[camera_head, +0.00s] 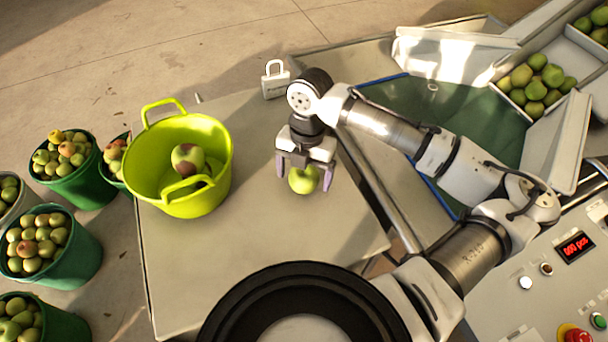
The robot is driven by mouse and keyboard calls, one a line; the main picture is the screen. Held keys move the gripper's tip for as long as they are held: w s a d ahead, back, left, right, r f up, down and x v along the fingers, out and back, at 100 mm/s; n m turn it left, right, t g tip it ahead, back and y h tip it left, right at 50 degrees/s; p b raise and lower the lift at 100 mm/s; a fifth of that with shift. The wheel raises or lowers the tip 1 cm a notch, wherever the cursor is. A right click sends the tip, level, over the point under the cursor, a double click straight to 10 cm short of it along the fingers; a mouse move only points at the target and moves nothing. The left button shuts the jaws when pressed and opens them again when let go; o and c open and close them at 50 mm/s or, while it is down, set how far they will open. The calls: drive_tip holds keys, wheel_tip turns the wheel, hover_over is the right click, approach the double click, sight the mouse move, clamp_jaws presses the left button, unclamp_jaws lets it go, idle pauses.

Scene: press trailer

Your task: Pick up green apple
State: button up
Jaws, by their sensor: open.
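A green apple (303,180) is near the middle of the head view, over the grey table (260,235). My gripper (304,182) points down at it, with one purple-grey finger on each side of the apple. The jaws are open. I cannot tell whether the fingers touch the apple. The apple's underside meets or nearly meets the table top, and its upper edge is close below the gripper's palm.
A lime-green tub (215,150) with a reddish-green apple (188,159) inside stands left of my gripper. A small white padlock-shaped object (275,80) is behind. Green buckets of apples (85,185) stand at far left. A control panel (540,285) is at right.

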drive_tip(key=shift+f, duration=0.3)
drive_tip(key=c, duration=1.2)
wheel_tip(320, 180, up, 20)
drive_tip(key=shift+r+b, duration=0.1)
drive_tip(key=shift+b, duration=0.5)
